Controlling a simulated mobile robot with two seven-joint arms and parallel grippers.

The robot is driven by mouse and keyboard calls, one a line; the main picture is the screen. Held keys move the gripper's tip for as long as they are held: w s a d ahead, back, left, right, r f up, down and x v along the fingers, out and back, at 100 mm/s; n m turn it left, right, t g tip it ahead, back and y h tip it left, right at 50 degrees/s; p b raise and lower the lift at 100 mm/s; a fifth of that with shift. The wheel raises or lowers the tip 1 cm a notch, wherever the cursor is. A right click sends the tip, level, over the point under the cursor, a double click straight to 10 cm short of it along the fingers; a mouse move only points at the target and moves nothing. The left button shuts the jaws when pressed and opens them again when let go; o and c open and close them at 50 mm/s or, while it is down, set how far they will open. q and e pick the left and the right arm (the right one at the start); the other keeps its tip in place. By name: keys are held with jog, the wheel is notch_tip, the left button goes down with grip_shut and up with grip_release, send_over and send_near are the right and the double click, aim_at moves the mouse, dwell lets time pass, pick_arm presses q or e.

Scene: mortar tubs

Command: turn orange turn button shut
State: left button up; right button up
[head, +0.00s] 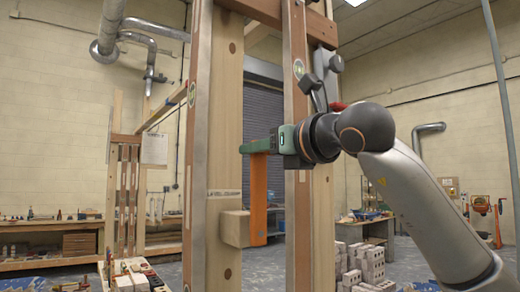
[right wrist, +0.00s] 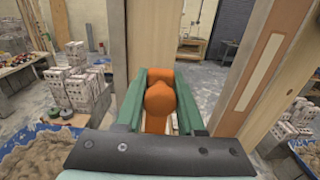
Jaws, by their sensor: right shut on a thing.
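The orange turn button (head: 258,200) is a long flat orange bar. In the head view it hangs upright between two tall wooden posts, its top end at my right gripper (head: 262,145). The green fingers are shut on its upper end. In the right wrist view the orange button (right wrist: 158,98) shows between the two green fingers, with a rounded knob-like end. Its pivot is hidden. A small wooden block (head: 235,228) sits on the left post, beside the button's lower part. My left gripper is not in view.
The left wooden post (head: 225,110) and the right wooden post (head: 322,220) stand close on both sides of the button. Stacked grey blocks (head: 372,266) lie on the floor at the right. A workbench (head: 50,262) stands at the far left.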

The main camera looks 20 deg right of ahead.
grip_shut()
dwell(0.8)
jog(key=shift+d, duration=0.1)
